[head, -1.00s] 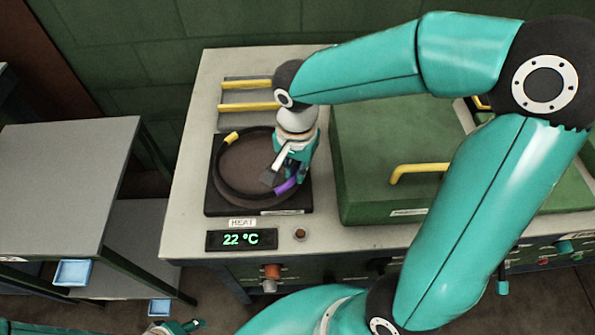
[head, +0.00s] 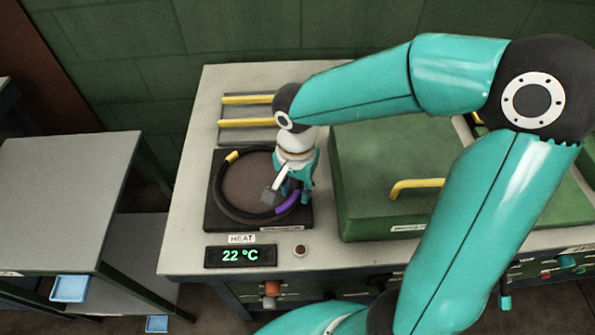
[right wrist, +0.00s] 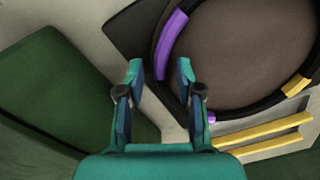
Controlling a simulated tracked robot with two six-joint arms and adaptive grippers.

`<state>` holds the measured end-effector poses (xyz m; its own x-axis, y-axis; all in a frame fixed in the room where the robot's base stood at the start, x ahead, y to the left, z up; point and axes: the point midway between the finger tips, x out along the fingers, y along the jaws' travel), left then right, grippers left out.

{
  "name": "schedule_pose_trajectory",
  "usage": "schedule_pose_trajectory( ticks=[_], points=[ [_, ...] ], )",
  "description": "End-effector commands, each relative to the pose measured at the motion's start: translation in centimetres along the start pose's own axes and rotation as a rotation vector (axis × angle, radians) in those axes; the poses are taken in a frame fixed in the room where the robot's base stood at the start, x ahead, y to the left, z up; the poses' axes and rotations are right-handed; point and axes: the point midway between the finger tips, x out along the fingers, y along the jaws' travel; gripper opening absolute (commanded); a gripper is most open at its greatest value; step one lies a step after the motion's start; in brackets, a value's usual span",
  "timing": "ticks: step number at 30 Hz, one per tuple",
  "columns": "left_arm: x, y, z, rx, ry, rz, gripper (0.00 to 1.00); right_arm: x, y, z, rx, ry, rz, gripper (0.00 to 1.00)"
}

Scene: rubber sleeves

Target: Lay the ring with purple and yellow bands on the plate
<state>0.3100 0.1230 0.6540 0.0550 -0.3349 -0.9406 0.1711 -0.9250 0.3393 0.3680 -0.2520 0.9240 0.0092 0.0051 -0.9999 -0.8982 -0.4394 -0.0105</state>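The black ring lies on the black square plate (head: 220,216), around its brown round face. In the head view its yellow band (head: 233,156) is at the upper left and a purple band (head: 288,203) at the lower right. My right gripper (head: 285,190) is over the ring's right side. In the right wrist view the right gripper (right wrist: 160,72) is open, with nothing between its fingers. My left gripper is not in view.
A green box lid (head: 370,190) with a yellow handle stands close right of the plate. Yellow bars (head: 247,122) lie behind the plate. A display (head: 240,256) reading 22 °C is in front. A grey table (head: 65,190) stands at the left with a clear top.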

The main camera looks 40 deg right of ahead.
Motion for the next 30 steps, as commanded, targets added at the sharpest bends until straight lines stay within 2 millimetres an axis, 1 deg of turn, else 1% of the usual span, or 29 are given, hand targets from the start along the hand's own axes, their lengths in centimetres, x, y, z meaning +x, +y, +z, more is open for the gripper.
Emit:
schedule_pose_trajectory(
  ticks=[5, 12, 15, 18, 23, 30],
  points=[
    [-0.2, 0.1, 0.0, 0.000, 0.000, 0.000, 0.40, -2.6, -0.1, 0.0, 0.001, 0.002, -0.007, 0.36],
    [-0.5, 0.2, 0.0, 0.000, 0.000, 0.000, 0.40, -7.5, -0.1, 0.0, 0.000, 0.002, -0.007, 0.36],
    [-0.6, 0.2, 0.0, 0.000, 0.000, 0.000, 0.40, -9.3, -0.1, 0.0, 0.001, 0.002, -0.007, 0.36],
    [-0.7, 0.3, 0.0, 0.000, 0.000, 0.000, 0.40, -10.5, 0.0, 0.0, 0.001, 0.001, -0.005, 0.36],
    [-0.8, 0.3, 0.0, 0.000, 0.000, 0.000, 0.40, -11.5, 0.1, 0.0, 0.002, -0.001, -0.002, 0.36],
    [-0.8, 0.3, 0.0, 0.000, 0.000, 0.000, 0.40, -11.6, 0.1, 0.0, 0.002, -0.001, -0.001, 0.36]
  ],
)
